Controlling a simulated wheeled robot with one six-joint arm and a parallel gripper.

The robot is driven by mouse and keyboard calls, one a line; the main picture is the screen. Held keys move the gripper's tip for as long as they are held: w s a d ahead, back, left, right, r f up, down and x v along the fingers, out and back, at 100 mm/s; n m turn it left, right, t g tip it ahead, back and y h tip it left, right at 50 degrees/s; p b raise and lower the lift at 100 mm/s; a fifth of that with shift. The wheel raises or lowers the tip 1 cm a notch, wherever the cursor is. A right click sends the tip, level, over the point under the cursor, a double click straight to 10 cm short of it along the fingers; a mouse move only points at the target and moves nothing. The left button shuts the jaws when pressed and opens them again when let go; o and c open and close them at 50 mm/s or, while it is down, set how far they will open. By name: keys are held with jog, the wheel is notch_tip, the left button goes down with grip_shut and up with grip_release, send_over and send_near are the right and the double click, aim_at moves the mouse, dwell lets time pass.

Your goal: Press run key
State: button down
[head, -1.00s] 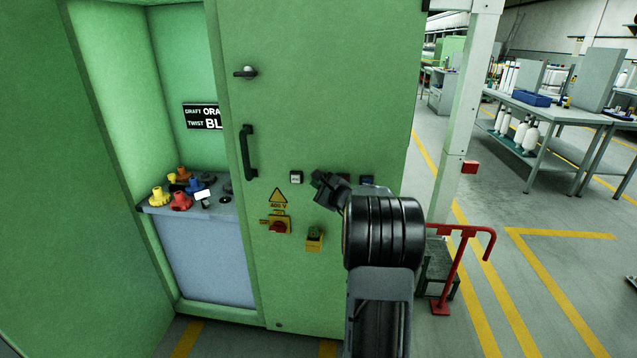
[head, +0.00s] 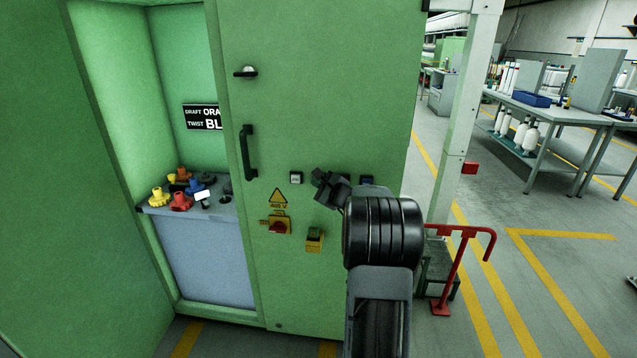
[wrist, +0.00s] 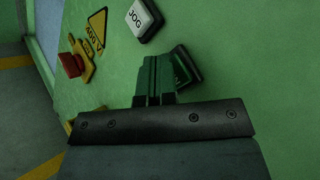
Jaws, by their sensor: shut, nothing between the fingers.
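The run key appears to be the dark green square key (wrist: 187,70) on the green cabinet front in the wrist view. My fingers hide its left part, and its lettering is too covered to read. My gripper (wrist: 156,62) is shut and empty, with its fingertips in front of the panel at the key's left edge. I cannot tell whether they touch it. In the head view my gripper (head: 319,178) is at the cabinet front and hides the run key.
A white JOG key (wrist: 144,18) sits up and left of the fingers. A blue key (head: 367,180) is to the right.

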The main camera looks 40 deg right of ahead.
jog(key=shift+s+a, duration=0.1)
jog(key=shift+s+a+b, duration=0.45)
jog(key=shift+s+b, duration=0.05)
jog(key=shift+b, duration=0.25)
jog(key=shift+s+a+b, duration=1.6)
jog(key=shift+s+a, duration=0.15)
jog(key=shift+s, duration=0.1)
